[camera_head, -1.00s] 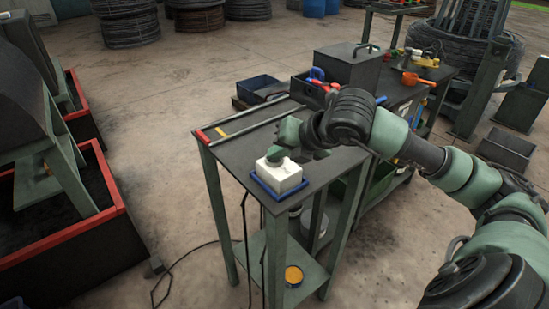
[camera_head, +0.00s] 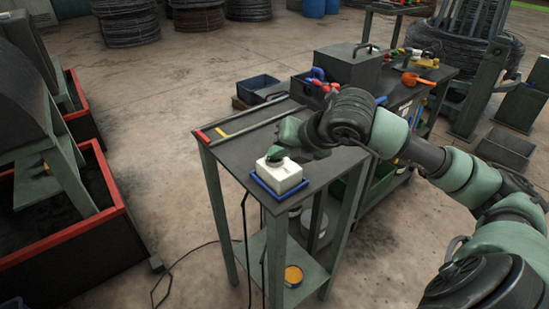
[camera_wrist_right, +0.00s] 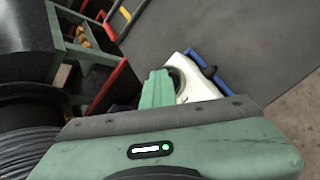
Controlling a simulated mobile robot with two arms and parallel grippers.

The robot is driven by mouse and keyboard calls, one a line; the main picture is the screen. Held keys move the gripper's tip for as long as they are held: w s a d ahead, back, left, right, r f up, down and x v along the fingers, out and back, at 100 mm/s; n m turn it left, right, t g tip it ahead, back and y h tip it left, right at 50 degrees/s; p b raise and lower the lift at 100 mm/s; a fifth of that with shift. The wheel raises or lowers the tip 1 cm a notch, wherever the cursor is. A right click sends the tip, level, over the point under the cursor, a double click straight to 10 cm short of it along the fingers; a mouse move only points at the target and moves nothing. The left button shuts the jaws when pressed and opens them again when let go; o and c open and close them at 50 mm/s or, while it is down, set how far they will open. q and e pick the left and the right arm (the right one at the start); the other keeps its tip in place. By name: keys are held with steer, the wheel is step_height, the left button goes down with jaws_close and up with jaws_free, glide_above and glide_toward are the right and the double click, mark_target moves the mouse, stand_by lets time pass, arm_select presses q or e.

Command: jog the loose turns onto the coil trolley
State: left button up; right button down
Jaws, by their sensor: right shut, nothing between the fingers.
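A white control box (camera_head: 280,178) with a dark round top piece (camera_head: 274,159) sits in a blue tray (camera_head: 262,184) on the near corner of the dark table. My right gripper (camera_head: 285,140) is shut and empty, just above and behind the box. In the right wrist view its green fingers (camera_wrist_right: 157,90) are beside the white box (camera_wrist_right: 195,86); I cannot tell whether they touch it. A coil of wire on a green-posted stand (camera_head: 465,52), seemingly the coil trolley, stands at the upper right. My left gripper is not in view.
A dark machine over a red-rimmed bin (camera_head: 75,240) stands at left. Red and yellow strips and a rod lie on the table (camera_head: 230,155). A grey toolbox (camera_head: 350,66) and an orange scoop (camera_head: 415,79) are behind. Open floor lies between bin and table.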

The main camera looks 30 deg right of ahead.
mark_target(278, 162)
steer(key=shift+r+p, duration=0.35)
steer(key=shift+r, duration=0.45)
steer(key=shift+r+p, duration=1.6)
steer(key=shift+r, duration=0.95)
steer(key=shift+f, duration=0.1)
